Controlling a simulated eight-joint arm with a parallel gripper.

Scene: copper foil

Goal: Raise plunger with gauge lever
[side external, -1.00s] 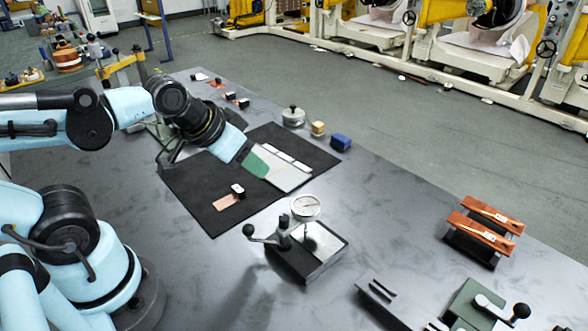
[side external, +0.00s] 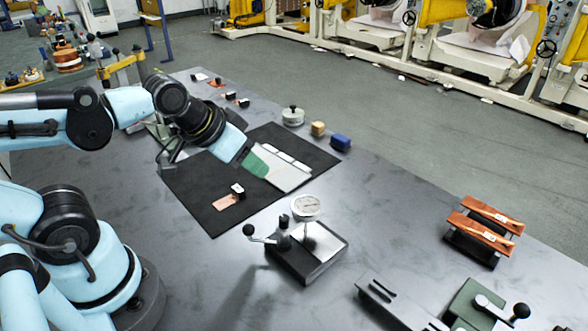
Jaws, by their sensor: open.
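The dial gauge (side external: 305,207) stands on a dark block base with a bright top plate (side external: 325,241), near the middle of the table. Its lever (side external: 263,238) sticks out to the left and ends in a black ball knob. The plunger under the dial is too small to tell whether it touches the plate. My gripper (side external: 170,157) hangs at the left, above the table beside the black mat. It is open, partly hidden by my wrist, and well apart from the lever, up and to its left.
The black mat (side external: 192,190) bears a copper foil piece (side external: 227,201) with a small block, and a white-and-green card (side external: 284,171). A round metal weight (side external: 292,116), a tan block (side external: 318,128) and a blue block (side external: 340,141) stand behind. Copper strips (side external: 485,226) lie on a rack at right.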

